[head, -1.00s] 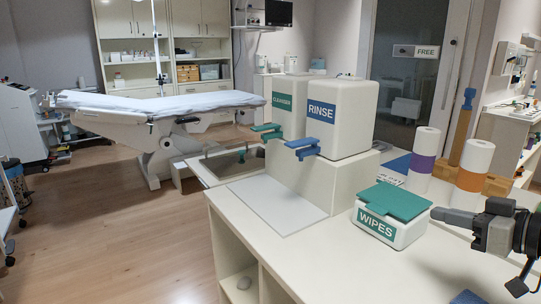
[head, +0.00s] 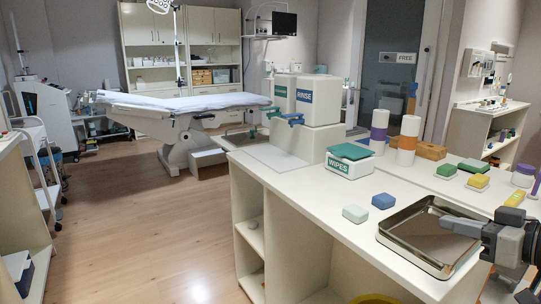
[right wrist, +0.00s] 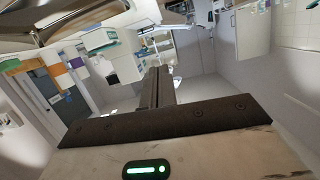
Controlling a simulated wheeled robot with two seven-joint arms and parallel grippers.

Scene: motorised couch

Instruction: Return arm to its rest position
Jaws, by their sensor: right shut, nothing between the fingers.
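My right gripper (head: 446,223) comes in from the right edge of the head view. Its grey fingers are shut with nothing between them. In the picture it overlaps the right part of a metal tray (head: 412,247) on the white counter; I cannot tell its exact height above it. In the right wrist view the closed dark fingers (right wrist: 158,84) point away into the room and touch nothing visible. My left gripper is out of view.
A wipes box (head: 350,168), cleanser dispenser (head: 281,95) and rinse dispenser (head: 318,101) stand on the counter (head: 300,190). A pale block (head: 355,214) and a blue block (head: 383,201) lie near the tray. Wooden floor (head: 150,225) is open at left.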

